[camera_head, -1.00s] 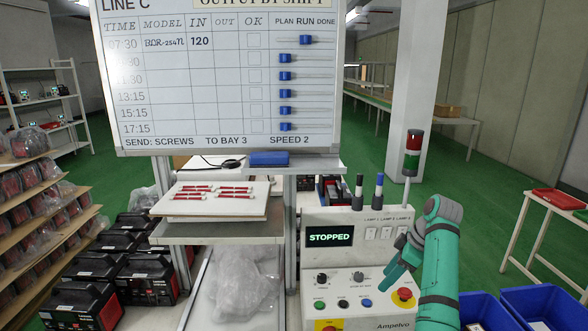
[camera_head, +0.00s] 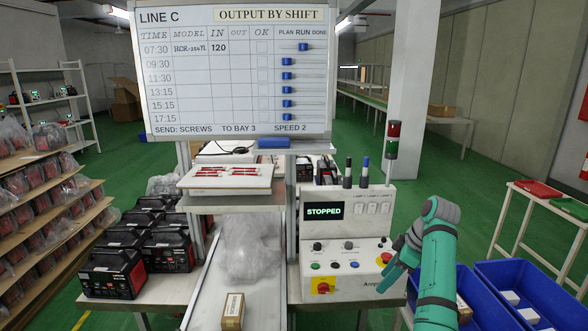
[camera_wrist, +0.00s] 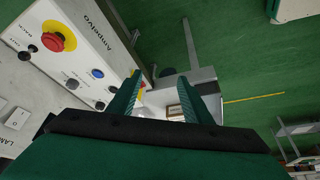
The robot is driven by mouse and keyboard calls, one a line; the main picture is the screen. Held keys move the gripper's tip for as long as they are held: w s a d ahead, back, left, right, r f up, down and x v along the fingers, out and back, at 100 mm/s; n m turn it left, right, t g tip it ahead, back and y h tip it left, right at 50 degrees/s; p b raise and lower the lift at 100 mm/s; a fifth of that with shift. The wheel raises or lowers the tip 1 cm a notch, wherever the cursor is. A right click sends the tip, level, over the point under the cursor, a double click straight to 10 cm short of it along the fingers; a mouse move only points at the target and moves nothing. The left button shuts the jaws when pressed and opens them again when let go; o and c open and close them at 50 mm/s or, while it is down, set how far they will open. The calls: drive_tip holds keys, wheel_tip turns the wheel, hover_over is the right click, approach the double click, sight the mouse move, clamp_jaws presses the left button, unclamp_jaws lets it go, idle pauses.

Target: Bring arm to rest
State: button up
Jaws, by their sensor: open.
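My green arm reaches up at the right of the head view, and my gripper (camera_head: 391,278) points down and left in front of the right side of the control panel (camera_head: 340,262). In the wrist view my gripper (camera_wrist: 165,100) has its two green fingers spread apart, with no object held between them. The panel, with its red emergency button (camera_wrist: 58,36) and coloured buttons, lies to the left of the fingers there. A small box labelled screws (camera_head: 233,311) lies on the metal chute; a small brown-edged box shows beyond the fingers in the wrist view.
A whiteboard (camera_head: 236,70) stands behind a small raised stand (camera_head: 235,188) with red items. The panel display (camera_head: 324,211) reads STOPPED. Blue bins (camera_head: 530,290) holding boxes stand at the right. Black-and-red units (camera_head: 115,275) stand at the left. Green floor is open at the back right.

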drive_tip(key=a+f+m+t, duration=0.1)
drive_tip(key=a+f, duration=0.3)
drive_tip(key=f, duration=0.5)
drive_tip(key=a+f+m+t, duration=0.1)
drive_tip(key=a+f, duration=0.3)
drive_tip(key=f, duration=0.5)
drive_tip(key=a+f+m+t, duration=0.15)
drive_tip(key=a+f, duration=0.25)
drive_tip(key=f, duration=0.5)
drive_tip(key=s+a+f+m+t+h, duration=0.1)
drive_tip(key=s+a+f+m, duration=0.1)
drive_tip(key=s+a+f, duration=0.45)
drive_tip(key=s+a+f+m+t+h, duration=0.1)
drive_tip(key=s+a+f+m+t, duration=0.15)
drive_tip(key=s+f, duration=0.6)
drive_tip(key=s+a+r+m+t+h, duration=0.1)
drive_tip(key=s+a+m, duration=0.15)
drive_tip(key=s, duration=0.85)
drive_tip(key=s+a+r+m+t+h, duration=0.1)
drive_tip(key=s+a, duration=0.2)
drive_tip(key=s, duration=0.9)
drive_tip(key=s+r+t, duration=0.4)
drive_tip(key=s+r, duration=1.4)
drive_tip(key=r, duration=0.5)
drive_tip(key=shift+s+a+m, duration=0.15)
drive_tip(key=shift+a+m, duration=0.05)
drive_tip(key=shift+m, duration=0.25)
